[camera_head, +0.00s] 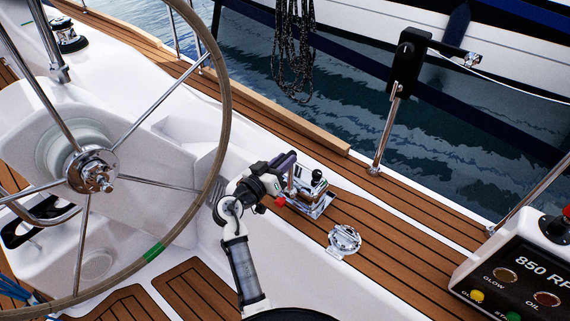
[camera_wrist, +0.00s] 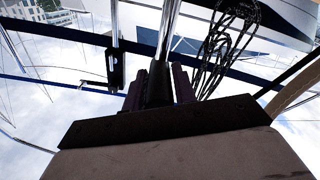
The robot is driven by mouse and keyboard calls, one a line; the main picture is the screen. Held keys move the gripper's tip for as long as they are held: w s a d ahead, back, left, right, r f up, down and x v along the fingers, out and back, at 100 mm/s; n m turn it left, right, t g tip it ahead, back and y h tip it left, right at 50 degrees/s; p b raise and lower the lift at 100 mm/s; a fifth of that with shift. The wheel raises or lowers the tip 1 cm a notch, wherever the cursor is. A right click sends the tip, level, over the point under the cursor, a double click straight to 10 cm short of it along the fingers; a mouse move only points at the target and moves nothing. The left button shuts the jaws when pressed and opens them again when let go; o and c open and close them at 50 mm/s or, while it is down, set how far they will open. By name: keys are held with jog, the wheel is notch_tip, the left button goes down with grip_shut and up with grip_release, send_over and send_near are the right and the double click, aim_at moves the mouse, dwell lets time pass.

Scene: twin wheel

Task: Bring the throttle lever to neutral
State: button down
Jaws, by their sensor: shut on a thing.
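The throttle control is a small chrome housing (camera_head: 312,205) on the teak side deck, right of the wheel in the head view. A short stalk with a black knob (camera_head: 317,175) stands on it. My gripper (camera_head: 287,162) is at the housing's left side, its dark fingers beside a thin chrome rod (camera_head: 291,182). In the wrist view, my gripper (camera_wrist: 159,86) is shut on a black grip (camera_wrist: 158,84), with a chrome rod (camera_wrist: 168,35) running upward in the picture. This appears to be the throttle lever; its lower end and exact angle are hidden.
A large steering wheel (camera_head: 226,120) stands left of my arm. A round chrome deck fitting (camera_head: 344,239) lies just in front of the housing. A chrome post (camera_head: 385,135) stands at the deck's edge, with water beyond.

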jog(key=c, duration=1.1)
grip_release()
jog(key=shift+f, duration=0.1)
jog(key=b+v, duration=0.2)
jog(key=v, duration=1.1)
jog(key=shift+s+a+b, duration=0.25)
jog(key=shift+s+b, duration=0.05)
jog(key=shift+b, duration=0.1)
